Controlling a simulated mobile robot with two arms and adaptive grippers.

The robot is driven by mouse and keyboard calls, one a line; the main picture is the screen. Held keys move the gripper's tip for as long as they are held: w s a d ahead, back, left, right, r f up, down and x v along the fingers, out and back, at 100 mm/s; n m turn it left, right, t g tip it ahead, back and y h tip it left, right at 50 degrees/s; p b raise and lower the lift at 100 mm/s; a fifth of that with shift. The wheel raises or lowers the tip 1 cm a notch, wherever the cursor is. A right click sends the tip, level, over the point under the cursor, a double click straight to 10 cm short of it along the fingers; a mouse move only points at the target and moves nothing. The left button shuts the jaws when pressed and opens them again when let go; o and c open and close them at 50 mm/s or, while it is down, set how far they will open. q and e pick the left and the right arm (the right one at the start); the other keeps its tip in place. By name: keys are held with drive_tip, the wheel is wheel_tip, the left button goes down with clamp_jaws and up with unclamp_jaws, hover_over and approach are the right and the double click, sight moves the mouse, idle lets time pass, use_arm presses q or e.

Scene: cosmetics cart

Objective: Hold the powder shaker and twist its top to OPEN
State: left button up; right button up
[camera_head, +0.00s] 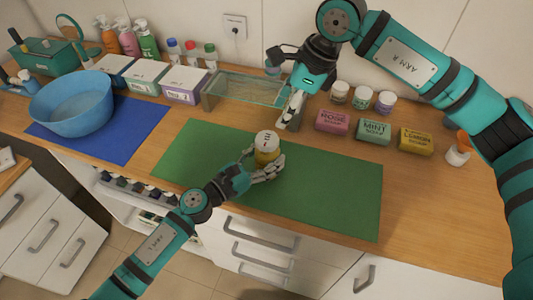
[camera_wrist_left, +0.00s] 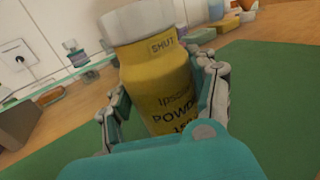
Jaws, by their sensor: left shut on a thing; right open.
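The powder shaker (camera_head: 267,155) is a yellow bottle with a white top, upright over the green mat (camera_head: 335,200). My left gripper (camera_head: 267,168) is shut around its body. The left wrist view shows the shaker (camera_wrist_left: 158,88) close up, with "POWDER" lettering partly hidden by the gripper. Its white top (camera_wrist_left: 138,20) is on, and a "SHUT" label shows just under the top. My right gripper (camera_head: 291,112) is open and empty, above and behind the shaker, pointing down and apart from the top.
A glass-like rack (camera_head: 245,89) stands behind the mat. Rose (camera_head: 332,121), mint (camera_head: 373,130) and lemon (camera_head: 415,139) soap boxes sit to the right, with small jars behind. A blue bowl (camera_head: 72,103) is on a blue mat at left. The green mat's right part is clear.

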drive_tip(key=shift+o, duration=1.1)
drive_tip(key=shift+s+a+f, duration=0.2)
drive_tip(key=shift+a+f, duration=0.05)
drive_tip(key=o, duration=0.3)
drive_tip(key=s+a+f+y, duration=0.1)
drive_tip(key=y, duration=0.1)
drive_tip(key=s+a+f+n+g+y, duration=0.1)
drive_tip(key=s+a+y, duration=0.1)
drive_tip(key=s+a+f+n+g+y, duration=0.1)
drive_tip(key=y, duration=0.2)
drive_tip(key=shift+s+a+f, duration=0.15)
drive_tip(key=shift+a+f, duration=0.05)
drive_tip(key=shift+a, duration=0.1)
drive_tip(key=m+t+y, duration=0.5)
drive_tip(key=t, duration=0.4)
approach(267, 138)
drive_tip(key=x, duration=1)
drive_tip(key=shift+a+f, duration=0.1)
drive_tip(key=shift+f, duration=0.2)
drive_tip(key=c, duration=1.2)
